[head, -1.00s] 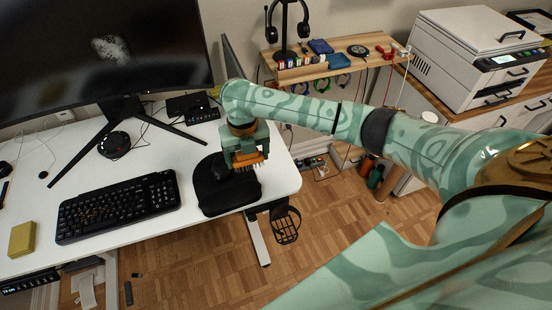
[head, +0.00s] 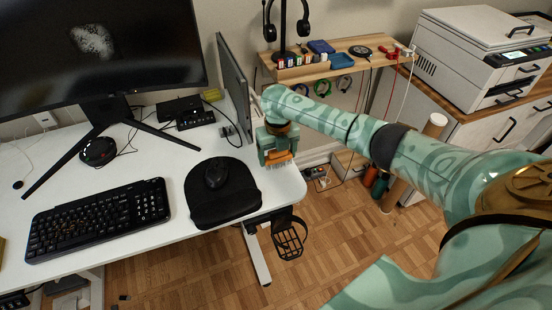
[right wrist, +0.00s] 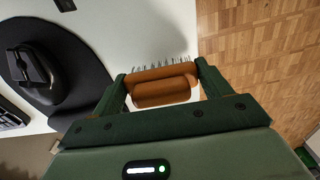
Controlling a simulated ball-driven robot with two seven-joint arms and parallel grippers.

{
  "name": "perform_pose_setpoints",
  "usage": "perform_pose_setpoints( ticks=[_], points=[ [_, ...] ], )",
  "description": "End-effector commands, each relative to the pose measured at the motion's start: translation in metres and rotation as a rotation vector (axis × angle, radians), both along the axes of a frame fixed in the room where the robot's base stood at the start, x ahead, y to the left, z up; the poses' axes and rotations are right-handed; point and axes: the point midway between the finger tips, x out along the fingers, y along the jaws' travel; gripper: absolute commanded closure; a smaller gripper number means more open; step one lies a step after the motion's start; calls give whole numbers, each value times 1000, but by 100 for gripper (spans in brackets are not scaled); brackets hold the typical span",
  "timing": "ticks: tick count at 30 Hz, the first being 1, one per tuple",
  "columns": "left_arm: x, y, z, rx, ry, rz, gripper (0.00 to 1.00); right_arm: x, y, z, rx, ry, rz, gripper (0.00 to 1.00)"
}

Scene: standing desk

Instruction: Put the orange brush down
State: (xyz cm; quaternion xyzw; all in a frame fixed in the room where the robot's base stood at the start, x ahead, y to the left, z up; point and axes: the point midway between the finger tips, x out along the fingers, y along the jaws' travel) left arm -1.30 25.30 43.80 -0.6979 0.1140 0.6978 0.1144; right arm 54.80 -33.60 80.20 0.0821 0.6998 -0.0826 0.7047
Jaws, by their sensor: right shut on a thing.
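The orange brush (head: 279,157) is in my right gripper (head: 277,153), at the right end of the white desk (head: 235,243). In the right wrist view the brush (right wrist: 161,86) lies crosswise between the two green fingers of the gripper (right wrist: 160,88), which are shut on it. I cannot tell whether the bristles touch the desk. My left gripper is not in view.
A black mouse pad (head: 228,207) with a mouse (head: 216,174) lies left of the gripper. A keyboard (head: 98,219) is further left. A thin upright panel (head: 234,85) stands behind. The desk's right edge drops to the wooden floor (head: 340,230).

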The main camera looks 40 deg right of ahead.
Motion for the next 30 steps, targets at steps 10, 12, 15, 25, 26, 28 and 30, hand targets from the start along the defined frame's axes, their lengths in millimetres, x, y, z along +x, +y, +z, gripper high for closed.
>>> perform_pose_setpoints(
  ticks=[10, 12, 15, 25, 26, 28, 30],
  points=[
    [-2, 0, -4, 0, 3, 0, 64, 0, 0, -9, 0, -2, 0, 41],
    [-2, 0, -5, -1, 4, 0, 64, 0, 0, -12, 0, -2, 0, 41],
    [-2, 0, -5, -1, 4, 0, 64, 0, 0, -12, 0, -2, 0, 6],
    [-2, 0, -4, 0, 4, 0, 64, 0, 0, -9, -1, -3, 0, 1],
    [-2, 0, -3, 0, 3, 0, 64, 1, 0, -7, -1, -3, 0, 1],
    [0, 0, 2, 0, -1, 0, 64, 1, 0, 3, 0, -4, -1, 1],
    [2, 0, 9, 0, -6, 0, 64, 1, 0, 18, 1, -6, -1, 1]
  ],
)
